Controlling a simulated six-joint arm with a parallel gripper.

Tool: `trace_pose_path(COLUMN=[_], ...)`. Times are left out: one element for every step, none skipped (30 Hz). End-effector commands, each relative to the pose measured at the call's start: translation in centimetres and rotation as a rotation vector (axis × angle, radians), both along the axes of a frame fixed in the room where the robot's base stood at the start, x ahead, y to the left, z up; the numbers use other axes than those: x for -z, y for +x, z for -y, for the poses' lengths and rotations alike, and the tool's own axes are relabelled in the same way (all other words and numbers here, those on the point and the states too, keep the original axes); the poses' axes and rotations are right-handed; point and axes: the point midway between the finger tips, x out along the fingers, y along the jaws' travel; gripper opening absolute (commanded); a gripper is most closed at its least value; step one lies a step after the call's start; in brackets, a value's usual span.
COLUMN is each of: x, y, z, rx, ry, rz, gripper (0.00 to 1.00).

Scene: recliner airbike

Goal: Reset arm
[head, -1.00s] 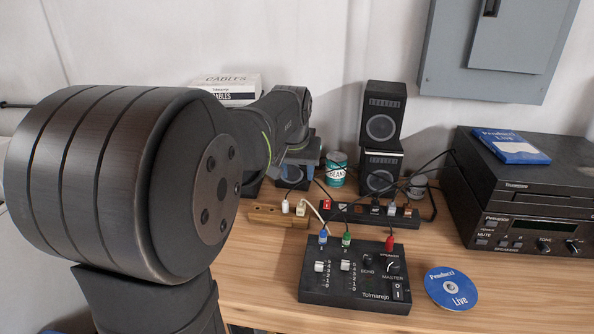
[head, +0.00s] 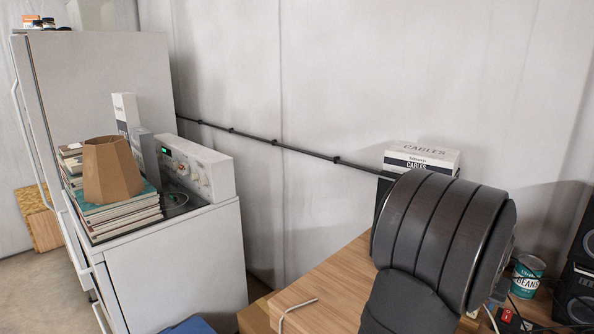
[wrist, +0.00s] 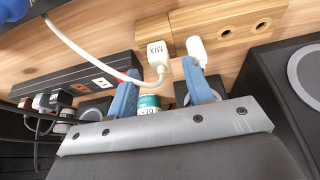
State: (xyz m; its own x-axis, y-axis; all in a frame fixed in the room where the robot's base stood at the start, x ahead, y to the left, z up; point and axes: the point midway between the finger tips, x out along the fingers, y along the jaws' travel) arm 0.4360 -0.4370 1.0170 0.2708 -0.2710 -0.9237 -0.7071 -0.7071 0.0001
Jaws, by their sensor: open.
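My gripper (wrist: 162,80) shows in the wrist view with its two blue fingers apart. A white plug marked MIX (wrist: 158,58), with a white cable, shows near the fingertips. A second white plug (wrist: 195,50) is by the right fingertip. Both are at a wooden block with holes (wrist: 240,32). I cannot tell whether the fingers touch either plug. In the head view a large dark joint of my arm fills the lower right, and the gripper is out of sight.
A power strip (wrist: 75,72) and speakers (wrist: 290,80) are close to the gripper. At left, a white appliance (head: 175,265) carries books (head: 120,215) and a cardboard piece (head: 112,170).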

Motion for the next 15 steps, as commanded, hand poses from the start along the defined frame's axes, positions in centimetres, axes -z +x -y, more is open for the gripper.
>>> trace_pose_path(x=[0.8, 1.2, 1.6, 1.9, 2.2, 2.4, 2.6, 2.7, 2.9, 2.6, 2.5, 2.5, 2.4, 2.4, 2.4], y=[0.2, 0.3, 0.4, 0.5, 0.6, 0.7, 0.7, 0.8, 0.8, 0.9, 0.8, 0.8, 0.8, 0.8, 0.8], z=[0.2, 0.3, 0.4, 0.5, 0.6, 0.7, 0.7, 0.8, 0.8, 0.8, 0.8, 0.8, 0.8, 0.8, 0.8], rx=[0.0, 0.0, 0.0, 0.0, 0.0, 0.0, 0.0, 0.0, 0.0, 0.0, 0.0, 0.0, 0.0, 0.0, 0.0], ry=[0.002, 0.002, 0.001, 0.001, 0.001, 0.001, 0.001, 0.001, 0.001, -0.001, 0.0, 0.0, 0.001, 0.001, 0.001], rz=[-0.002, -0.002, -0.001, -0.001, -0.001, -0.001, -0.001, -0.001, -0.001, 0.001, 0.0, 0.0, -0.001, -0.001, -0.001], gripper=[0.47, 0.47, 0.47, 0.47, 0.47, 0.47, 0.47, 0.47, 0.47, 0.47, 0.47, 0.47, 0.47, 0.47, 0.47])
